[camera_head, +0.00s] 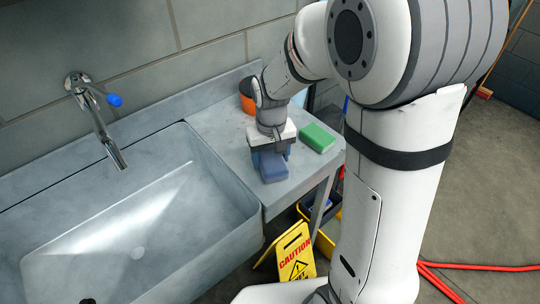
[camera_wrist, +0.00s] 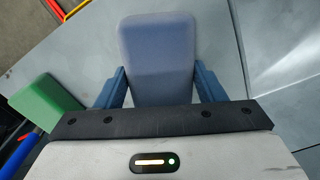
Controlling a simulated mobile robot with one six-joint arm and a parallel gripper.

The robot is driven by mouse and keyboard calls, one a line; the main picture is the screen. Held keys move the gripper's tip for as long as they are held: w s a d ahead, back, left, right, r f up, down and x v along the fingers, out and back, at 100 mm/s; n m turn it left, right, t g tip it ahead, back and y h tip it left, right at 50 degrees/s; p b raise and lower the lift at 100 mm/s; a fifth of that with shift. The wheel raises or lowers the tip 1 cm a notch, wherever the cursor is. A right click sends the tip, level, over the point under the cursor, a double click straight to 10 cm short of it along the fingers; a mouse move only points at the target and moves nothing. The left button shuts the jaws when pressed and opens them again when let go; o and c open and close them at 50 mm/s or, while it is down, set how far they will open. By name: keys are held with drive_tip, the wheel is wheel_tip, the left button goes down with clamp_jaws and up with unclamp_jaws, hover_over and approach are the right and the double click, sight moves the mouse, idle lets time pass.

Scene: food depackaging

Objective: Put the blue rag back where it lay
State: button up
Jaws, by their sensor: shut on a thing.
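The blue rag (camera_head: 273,168) looks like a flat, rounded block in a dull blue. It is at the right part of the grey sink counter (camera_head: 222,135), close to the basin's right edge. My gripper (camera_head: 270,153) points down and is shut on the rag. In the wrist view the rag (camera_wrist: 157,45) sticks out ahead between the two blue fingers of my gripper (camera_wrist: 160,85), one at each side. The fingers hide part of its sides. The rag is on the counter or just above it; I cannot tell whether it touches.
A green sponge (camera_head: 317,138) lies on the counter right of my gripper; it also shows in the wrist view (camera_wrist: 45,104). An orange and black container (camera_head: 247,103) stands behind. The sink basin (camera_head: 140,235) is empty, left. A yellow caution sign (camera_head: 294,255) stands below the counter.

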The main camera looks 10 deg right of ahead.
sight(271, 157)
drive_tip(key=o, duration=1.1)
drive_tip(key=shift+o, duration=0.2)
wheel_tip(271, 157, up, 11)
drive_tip(key=s+d+m+t, duration=0.2)
drive_tip(key=s+d, duration=0.7)
drive_tip(key=s, duration=0.5)
drive_tip(key=shift+s+t, duration=0.4)
drive_tip(key=shift+d+r, duration=0.1)
